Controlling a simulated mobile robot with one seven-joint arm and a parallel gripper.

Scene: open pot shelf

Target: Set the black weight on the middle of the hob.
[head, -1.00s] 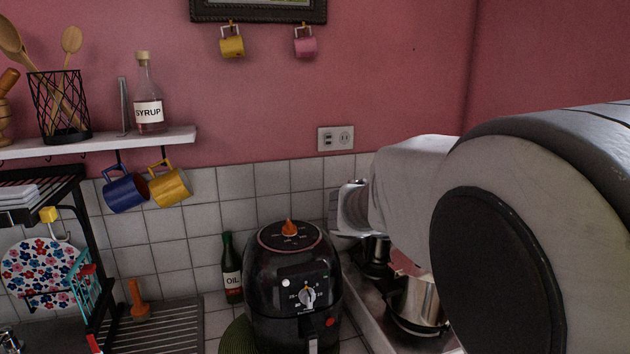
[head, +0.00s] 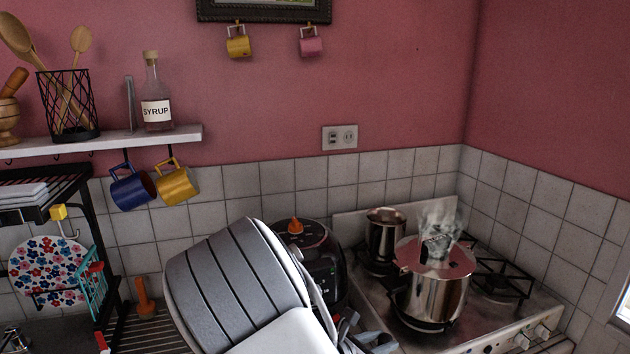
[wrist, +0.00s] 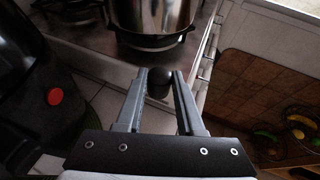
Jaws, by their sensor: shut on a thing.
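The black weight (wrist: 159,82) is a dark rounded piece between the fingertips of my gripper (wrist: 161,76) in the wrist view. The gripper is shut on it and holds it near the hob's front left corner. In the head view my arm hides most of the gripper, and I cannot make out the weight. The hob (head: 484,314) is at the lower right of the head view. A large steel pot (head: 430,297) with a pinkish lid and steam stands on its front left burner and hides part of its middle. The pot also shows in the wrist view (wrist: 158,14).
A smaller steel pot (head: 384,243) stands at the hob's back left. The right burner (head: 500,283) is bare. The black air fryer (head: 322,262) stands left of the hob, partly behind my arm; it is close on the left in the wrist view (wrist: 40,80).

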